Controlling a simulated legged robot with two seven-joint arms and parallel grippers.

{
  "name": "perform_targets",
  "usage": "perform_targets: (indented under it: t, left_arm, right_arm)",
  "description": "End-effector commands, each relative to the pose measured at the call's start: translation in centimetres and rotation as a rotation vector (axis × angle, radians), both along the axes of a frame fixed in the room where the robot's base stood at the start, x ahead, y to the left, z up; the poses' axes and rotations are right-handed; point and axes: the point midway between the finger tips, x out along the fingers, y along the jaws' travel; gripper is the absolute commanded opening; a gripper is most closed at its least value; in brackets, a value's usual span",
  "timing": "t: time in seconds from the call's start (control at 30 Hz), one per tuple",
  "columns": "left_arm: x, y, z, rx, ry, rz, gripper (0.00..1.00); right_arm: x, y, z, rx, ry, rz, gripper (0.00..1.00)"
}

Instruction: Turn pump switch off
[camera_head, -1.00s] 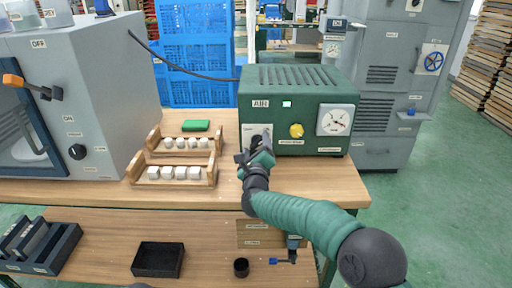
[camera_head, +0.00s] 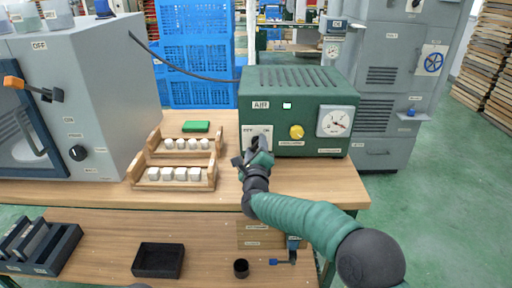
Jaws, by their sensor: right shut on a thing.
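The green pump box (camera_head: 315,82) labelled AIR stands on the upper bench, with a small lit green lamp on its front. Its pale switch plate (camera_head: 265,130), with labels on it, is at the lower left of that front. My right gripper (camera_head: 255,144) is at this plate, shut on the pump switch. The gripper hides most of the switch, so I cannot tell its exact position.
A yellow knob (camera_head: 297,131) and a round gauge (camera_head: 335,122) sit right of the switch. Wooden racks (camera_head: 214,172) with white blocks and a grey cabinet (camera_head: 115,95) stand to the left. A black tray (camera_head: 158,260) is on the lower shelf.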

Motion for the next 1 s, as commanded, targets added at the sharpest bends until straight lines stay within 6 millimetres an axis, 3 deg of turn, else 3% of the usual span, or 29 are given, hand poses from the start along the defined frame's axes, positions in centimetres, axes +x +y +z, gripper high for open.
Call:
perform_targets:
  t: [1.0]
  left_arm:
    - [0.0, 0.0, 4.6, 0.000, 0.000, 0.000, 0.36]
  right_arm:
    - [-0.2, 0.4, -1.1, -0.933, 0.013, 0.011, 0.10]
